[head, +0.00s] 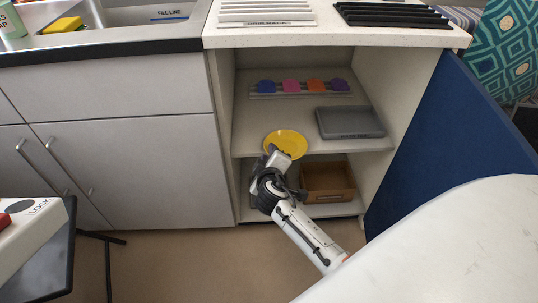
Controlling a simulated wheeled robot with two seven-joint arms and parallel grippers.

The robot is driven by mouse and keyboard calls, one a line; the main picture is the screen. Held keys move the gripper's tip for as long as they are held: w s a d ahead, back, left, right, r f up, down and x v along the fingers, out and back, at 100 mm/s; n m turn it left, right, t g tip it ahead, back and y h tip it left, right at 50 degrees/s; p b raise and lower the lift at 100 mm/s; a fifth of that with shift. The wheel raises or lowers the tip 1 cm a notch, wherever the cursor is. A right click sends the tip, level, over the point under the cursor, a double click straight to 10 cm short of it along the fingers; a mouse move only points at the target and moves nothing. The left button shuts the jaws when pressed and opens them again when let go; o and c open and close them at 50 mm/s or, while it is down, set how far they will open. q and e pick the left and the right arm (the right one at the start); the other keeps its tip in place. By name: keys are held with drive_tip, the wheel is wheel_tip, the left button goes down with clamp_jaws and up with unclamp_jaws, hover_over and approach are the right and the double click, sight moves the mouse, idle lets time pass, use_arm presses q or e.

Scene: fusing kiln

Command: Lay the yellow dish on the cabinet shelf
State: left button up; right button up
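The yellow dish (288,141) is a round, shallow plate at the front of the cabinet's upper shelf (250,128). My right gripper (274,154) reaches up from below right and is at the dish's near rim. It appears shut on that rim, though the fingertips are small and partly hidden. I cannot tell whether the dish touches the shelf or is held just above it. My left gripper is not in view.
A grey tray (350,122) stands on the shelf's right side. A rack (300,92) with several coloured pieces is at the back. A cardboard box (328,180) is below. The blue door (425,150) stands open at right. The shelf's middle is bare.

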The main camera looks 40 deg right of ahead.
use_arm(q)
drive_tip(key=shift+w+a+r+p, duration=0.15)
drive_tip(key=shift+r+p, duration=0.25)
drive_tip(key=shift+p, duration=0.65)
use_arm(e)
drive_tip(key=v, duration=0.7)
drive_tip(key=shift+s+a, duration=0.15)
drive_tip(key=shift+s, duration=0.05)
drive_tip(key=shift+o, duration=0.2)
drive_tip(key=shift+r, duration=0.1)
